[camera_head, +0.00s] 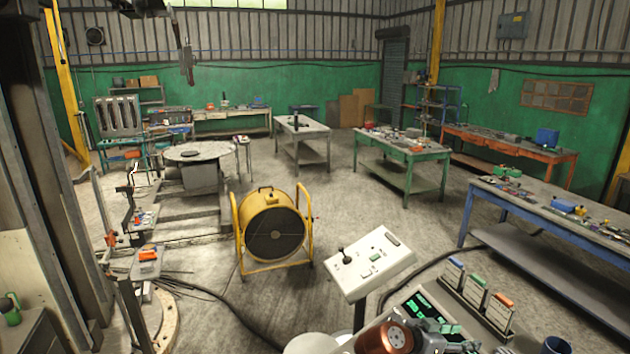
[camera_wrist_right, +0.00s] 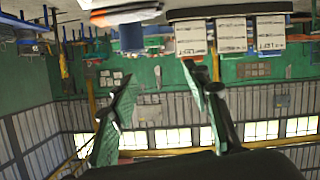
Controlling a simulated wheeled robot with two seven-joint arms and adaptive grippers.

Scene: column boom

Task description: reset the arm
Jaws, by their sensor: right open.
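My left gripper is not in the head view. A sloped white control panel (camera_head: 370,262) with a black joystick stands ahead of the right gripper, apart from it. A grey device (camera_head: 185,60) hangs from above at the upper left.
A yellow drum fan (camera_head: 273,228) is on the floor. A blue-legged bench (camera_head: 540,215) is at right. Floor between the benches is open, with cables.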

